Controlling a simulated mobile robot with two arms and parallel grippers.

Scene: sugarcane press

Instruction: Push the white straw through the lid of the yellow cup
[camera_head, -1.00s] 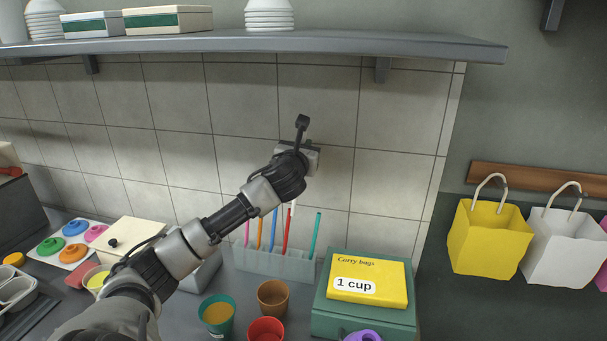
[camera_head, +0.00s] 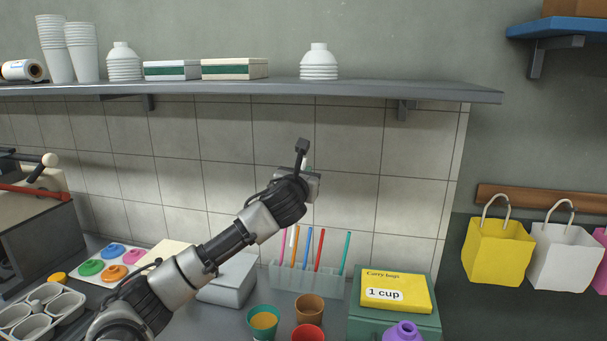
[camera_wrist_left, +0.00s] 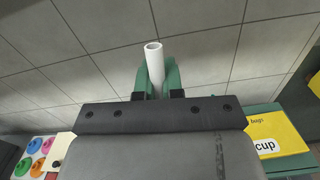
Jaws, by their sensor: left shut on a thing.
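My left gripper (camera_head: 310,176) is raised in front of the tiled wall, above the straw holder. In the left wrist view its green fingertips (camera_wrist_left: 157,78) are shut on the white straw (camera_wrist_left: 154,62), whose open end sticks out beyond them. I cannot make out a yellow cup with a lid in either view. My right gripper is not in view.
A clear holder (camera_head: 305,278) carries several coloured straws. In front stand a teal cup (camera_head: 262,324) with orange content, a brown cup (camera_head: 309,308) and a red cup (camera_head: 308,333). A green box (camera_head: 392,318) is at right. A shelf (camera_head: 250,90) runs above the gripper.

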